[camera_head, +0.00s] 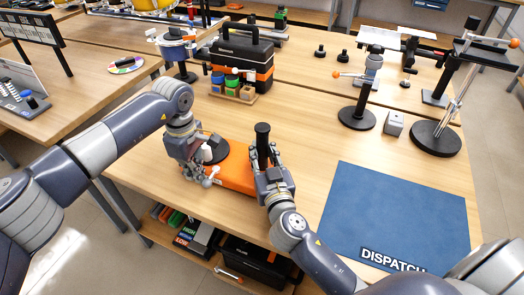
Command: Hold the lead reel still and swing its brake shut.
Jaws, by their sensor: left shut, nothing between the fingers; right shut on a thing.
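The lead reel (236,172) is an orange body with a dark round disc at its left end. It lies on the wooden table near the front edge. A black upright grip (262,133) stands at its right end. My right gripper (263,155) is at this grip and is shut on it. My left gripper (209,176) is shut and empty at the reel's left end, close to the disc. A small white piece (207,152) shows beside it. I cannot tell the brake apart clearly; my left gripper partly hides that end.
A blue mat (395,215) marked DISPATCH lies to the right. A black and orange toolbox (243,62) stands behind the reel with a wooden block tray (233,95). Round-based stands (356,118) and a grey block (393,123) are at the back right. The wood between is clear.

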